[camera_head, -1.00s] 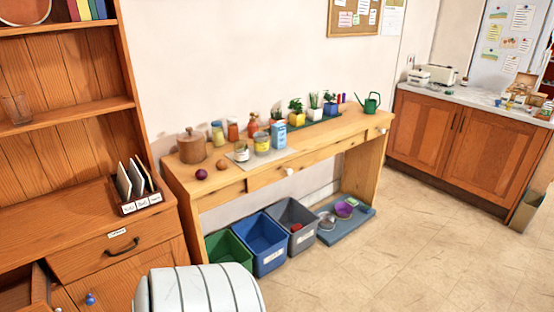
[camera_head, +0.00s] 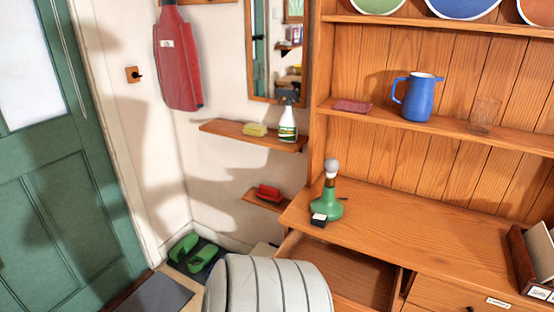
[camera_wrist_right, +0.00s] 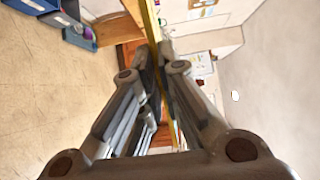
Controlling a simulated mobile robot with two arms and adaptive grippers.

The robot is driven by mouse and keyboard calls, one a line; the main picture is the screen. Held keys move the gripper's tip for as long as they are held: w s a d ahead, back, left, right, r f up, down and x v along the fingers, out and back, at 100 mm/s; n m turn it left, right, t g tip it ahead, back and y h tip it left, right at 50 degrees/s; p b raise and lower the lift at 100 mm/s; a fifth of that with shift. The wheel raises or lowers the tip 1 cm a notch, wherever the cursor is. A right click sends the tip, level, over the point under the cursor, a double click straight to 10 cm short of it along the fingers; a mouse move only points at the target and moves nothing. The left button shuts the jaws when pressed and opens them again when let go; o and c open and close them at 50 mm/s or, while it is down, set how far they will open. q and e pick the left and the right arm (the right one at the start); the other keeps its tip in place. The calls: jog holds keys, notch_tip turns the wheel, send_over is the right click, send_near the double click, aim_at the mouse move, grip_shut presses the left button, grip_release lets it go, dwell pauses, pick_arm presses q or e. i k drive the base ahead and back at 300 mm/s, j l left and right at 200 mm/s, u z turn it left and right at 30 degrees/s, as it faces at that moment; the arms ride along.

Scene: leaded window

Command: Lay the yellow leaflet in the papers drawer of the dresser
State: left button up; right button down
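The wooden dresser (camera_head: 440,215) fills the right of the head view. Its left drawer (camera_head: 345,270) is pulled open, and the part of its inside that shows looks empty. A closed drawer (camera_head: 450,297) with a small label, too small to read, is to its right. In the right wrist view, the yellow leaflet (camera_wrist_right: 152,20) shows edge-on as a thin strip between the fingers of my right gripper (camera_wrist_right: 163,68), which are closed on it. Neither gripper shows in the head view, and my left gripper is in no current view.
A blue jug (camera_head: 417,96) and a glass (camera_head: 484,114) stand on the shelf above. A green door (camera_head: 60,200) is at left.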

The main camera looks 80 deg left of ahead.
aim_at(338, 282)
jog(key=k+j+u, duration=0.25)
jog(key=j, duration=1.4)
jog(key=j+u, duration=0.25)
jog(key=j, duration=1.35)
